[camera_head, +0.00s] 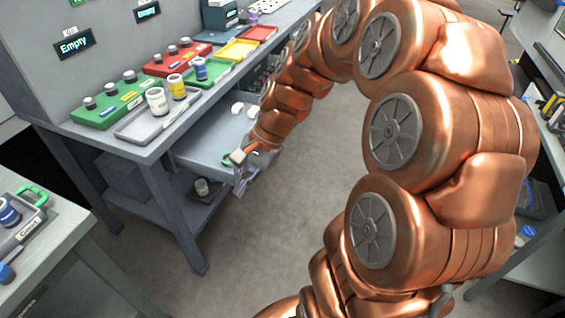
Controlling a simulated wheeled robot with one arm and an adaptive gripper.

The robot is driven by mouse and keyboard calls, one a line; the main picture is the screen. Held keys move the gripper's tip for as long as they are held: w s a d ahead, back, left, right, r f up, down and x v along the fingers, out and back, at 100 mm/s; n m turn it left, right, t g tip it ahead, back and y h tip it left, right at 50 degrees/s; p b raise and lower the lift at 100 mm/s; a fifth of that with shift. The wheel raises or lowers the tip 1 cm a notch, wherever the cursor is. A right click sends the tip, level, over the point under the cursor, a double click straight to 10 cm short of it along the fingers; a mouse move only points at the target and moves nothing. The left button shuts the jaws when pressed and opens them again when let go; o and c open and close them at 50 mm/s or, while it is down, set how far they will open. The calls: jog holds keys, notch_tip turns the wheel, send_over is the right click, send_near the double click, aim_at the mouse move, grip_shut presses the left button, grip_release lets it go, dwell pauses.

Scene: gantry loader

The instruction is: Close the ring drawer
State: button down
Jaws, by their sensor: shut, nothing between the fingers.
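A grey drawer (192,150) stands pulled out from under the workbench, past the bench's front edge. White pieces (237,108) lie in it towards the back. A small green ring-shaped thing (225,158) shows at the drawer's front, beside my gripper; I cannot tell whether it is a handle or a loose ring. My gripper (240,183) is shut and empty, pointing down at the drawer's front corner. I cannot tell whether it touches the drawer. My arm hides part of the drawer's right side.
The workbench (160,140) carries green, red and yellow trays, a grey tray (128,130) with jars, and a device at the back. A lower shelf (185,208) holds a small jar (202,187). Another table (75,230) stands at left, shelving at right. The floor (270,225) between is clear.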

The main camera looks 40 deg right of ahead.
jog(key=w+d+f+m+t+b, duration=0.2)
jog(key=w+d+f+m+t, duration=0.15)
jog(key=d+m, duration=0.45)
jog(key=w+d+f+m+t+b, duration=0.25)
jog(key=d+f, duration=0.25)
jog(key=d, duration=0.7)
jog(key=w+d+f+m+t+b, duration=0.2)
jog(key=d+f+m, duration=0.3)
jog(key=d, duration=0.5)
jog(key=w+a+f+m, duration=0.1)
jog(key=w+a+f, duration=0.3)
jog(key=w, duration=0.5)
jog(key=shift+w+a+f+h, duration=0.2)
jog(key=shift+w+a+h, duration=0.1)
jog(key=shift+a, duration=0.85)
jog(key=shift+m, duration=0.25)
